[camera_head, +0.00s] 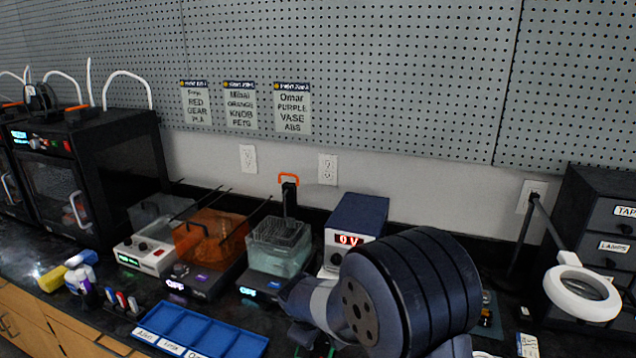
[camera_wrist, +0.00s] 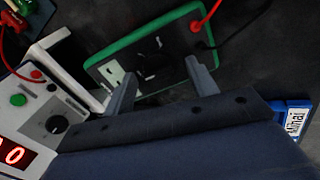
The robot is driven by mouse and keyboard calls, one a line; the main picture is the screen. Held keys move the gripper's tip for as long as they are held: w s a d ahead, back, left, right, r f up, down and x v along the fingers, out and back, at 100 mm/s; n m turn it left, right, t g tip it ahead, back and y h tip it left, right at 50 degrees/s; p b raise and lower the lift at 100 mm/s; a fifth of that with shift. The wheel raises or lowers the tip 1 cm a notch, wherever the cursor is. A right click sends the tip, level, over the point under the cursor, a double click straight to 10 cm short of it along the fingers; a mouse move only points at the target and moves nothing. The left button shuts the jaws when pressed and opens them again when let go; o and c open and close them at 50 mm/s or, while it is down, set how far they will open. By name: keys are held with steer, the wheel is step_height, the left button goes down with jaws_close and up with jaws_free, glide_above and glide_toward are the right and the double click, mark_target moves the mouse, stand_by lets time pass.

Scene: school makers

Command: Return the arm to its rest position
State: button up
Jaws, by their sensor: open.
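My gripper (camera_wrist: 160,68) shows in the wrist view with its two fingers apart and nothing between them. In the head view my dark blue arm fills the lower right middle, over the bench. My gripper is hidden there behind the arm.
A power supply with a red display (camera_head: 348,239) stands behind my arm; its panel (camera_wrist: 48,117) is close left of my fingers. Lit tanks (camera_head: 279,262), a blue tray (camera_head: 205,331), a magnifier lamp (camera_head: 582,292) and drawers (camera_head: 606,215) surround the arm. A pegboard wall (camera_head: 350,70) rises behind.

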steer(key=m+b, duration=0.2)
steer(key=m, duration=0.3)
steer(key=shift+w+f, duration=0.1)
steer(key=m+b, duration=0.1)
steer(key=m, duration=0.4)
steer(key=shift+d, duration=0.1)
steer(key=v, duration=1)
